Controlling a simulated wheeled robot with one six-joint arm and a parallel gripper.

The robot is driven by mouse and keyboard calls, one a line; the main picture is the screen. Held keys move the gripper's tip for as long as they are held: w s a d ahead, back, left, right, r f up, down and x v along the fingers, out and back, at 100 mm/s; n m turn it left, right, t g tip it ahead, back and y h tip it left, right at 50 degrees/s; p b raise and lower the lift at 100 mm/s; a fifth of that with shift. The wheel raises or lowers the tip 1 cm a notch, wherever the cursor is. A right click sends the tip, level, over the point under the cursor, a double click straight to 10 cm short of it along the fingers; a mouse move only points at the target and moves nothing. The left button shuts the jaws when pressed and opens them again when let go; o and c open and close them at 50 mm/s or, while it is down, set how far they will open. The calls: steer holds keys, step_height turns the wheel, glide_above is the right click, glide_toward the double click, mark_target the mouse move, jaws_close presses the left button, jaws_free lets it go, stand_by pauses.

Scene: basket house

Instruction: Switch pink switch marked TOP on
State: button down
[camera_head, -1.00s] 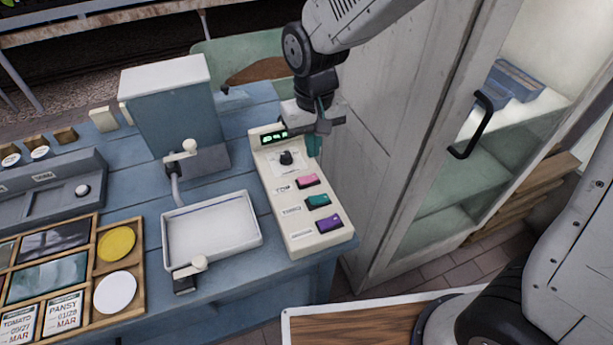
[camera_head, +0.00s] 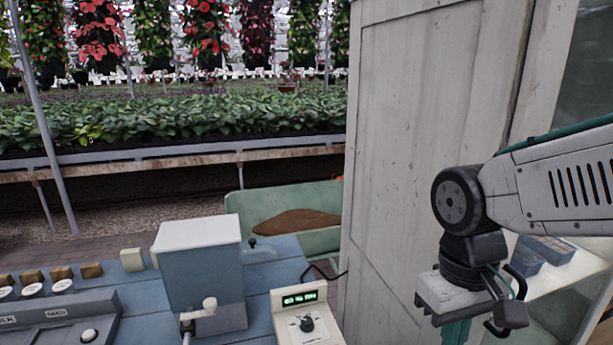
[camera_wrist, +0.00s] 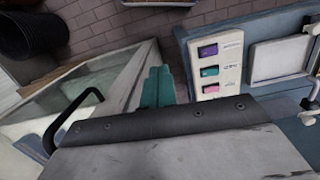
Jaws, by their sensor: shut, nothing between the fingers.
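The cream control panel (camera_head: 299,322) stands at the bottom of the head view, with only its green display and black dial visible there. In the wrist view the panel (camera_wrist: 231,75) shows a pink switch (camera_wrist: 211,89), a teal switch (camera_wrist: 209,71) and a purple switch (camera_wrist: 208,51) in a column. Their labels are too small to read, and whether the pink switch is on cannot be told. My gripper (camera_wrist: 158,88) has its teal fingers together and empty, beside the panel and apart from it. In the head view my gripper (camera_head: 456,333) is cut off at the bottom edge.
A blue-grey box with a white top (camera_head: 198,270) stands left of the panel.

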steer(key=s+d+r+m+t, duration=0.2)
steer(key=s+d+r, duration=0.2)
steer(key=s+d, duration=0.2)
steer(key=shift+d+r+m+t, duration=0.2)
steer(key=shift+r+m+t, duration=0.05)
steer(key=shift+m+t, duration=0.05)
steer(key=shift+s, duration=0.1)
